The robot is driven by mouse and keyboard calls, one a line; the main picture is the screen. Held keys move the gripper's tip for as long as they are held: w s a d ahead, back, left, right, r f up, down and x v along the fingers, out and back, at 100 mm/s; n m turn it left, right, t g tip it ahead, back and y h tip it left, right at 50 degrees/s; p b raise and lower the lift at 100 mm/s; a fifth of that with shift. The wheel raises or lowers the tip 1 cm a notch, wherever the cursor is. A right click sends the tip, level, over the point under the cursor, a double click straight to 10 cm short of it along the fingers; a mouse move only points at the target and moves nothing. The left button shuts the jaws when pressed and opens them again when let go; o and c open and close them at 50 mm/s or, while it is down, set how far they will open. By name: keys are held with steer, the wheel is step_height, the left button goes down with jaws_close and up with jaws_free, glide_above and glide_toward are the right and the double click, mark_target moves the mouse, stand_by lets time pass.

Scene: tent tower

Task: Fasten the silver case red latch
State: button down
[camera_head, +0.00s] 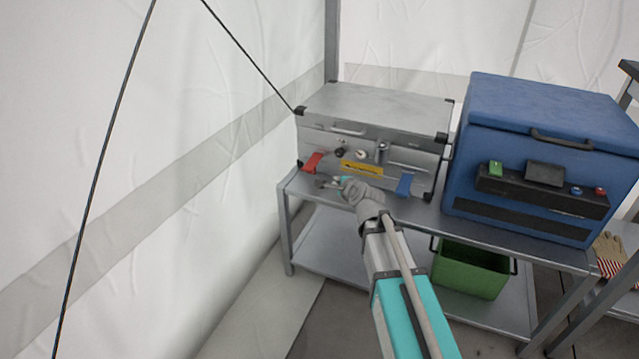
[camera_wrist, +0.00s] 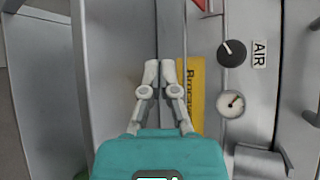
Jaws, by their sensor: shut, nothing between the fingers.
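The silver case (camera_head: 375,102) stands closed-lidded on a grey metal bench. Its red latch (camera_head: 312,162) is on the front face at the left and seems to stick out at a slant. A blue latch (camera_head: 404,184) is at the right of the same face. My gripper (camera_head: 324,182) is in front of the case, just below and right of the red latch, apart from it. In the wrist view my gripper (camera_wrist: 161,67) is shut and empty, beside the yellow label (camera_wrist: 190,75). A sliver of the red latch (camera_wrist: 201,4) shows at the top edge there; the rest is cut off.
A knob (camera_wrist: 231,53) marked AIR and a gauge (camera_wrist: 230,104) sit on the case front. A blue cooler box (camera_head: 550,110) stands close to the right on the bench (camera_head: 480,238). A green bin (camera_head: 470,268) is on the lower shelf. A tent wall (camera_head: 220,120) is at the left.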

mark_target(313, 164)
steer(key=shift+w+f, duration=0.1)
steer(key=shift+w, duration=0.05)
stand_by(0.3)
steer(key=b+x, duration=0.3)
steer(key=x, duration=0.6)
steer(key=shift+w+a+f+b, duration=0.15)
steer(key=shift+w+b, duration=0.1)
steer(key=shift+b, duration=0.05)
steer(key=shift+w+a, duration=0.1)
steer(key=shift+a, duration=0.05)
steer(key=shift+s+a+r+p, duration=0.25)
steer(key=shift+s+r+p, duration=0.1)
steer(key=shift+s, duration=0.1)
steer(key=shift+s+a+r+p, duration=0.2)
steer(key=shift+s+r+p, duration=0.1)
steer(key=shift+s, duration=0.2)
steer(key=shift+s+a+r+p, duration=0.35)
steer(key=shift+s+a, duration=0.1)
steer(key=shift+s, duration=0.15)
steer(key=shift+a+r+p, duration=0.15)
steer(key=shift+p, duration=0.2)
steer(key=shift+s+g+p, duration=0.1)
steer(key=shift+g+p, duration=0.2)
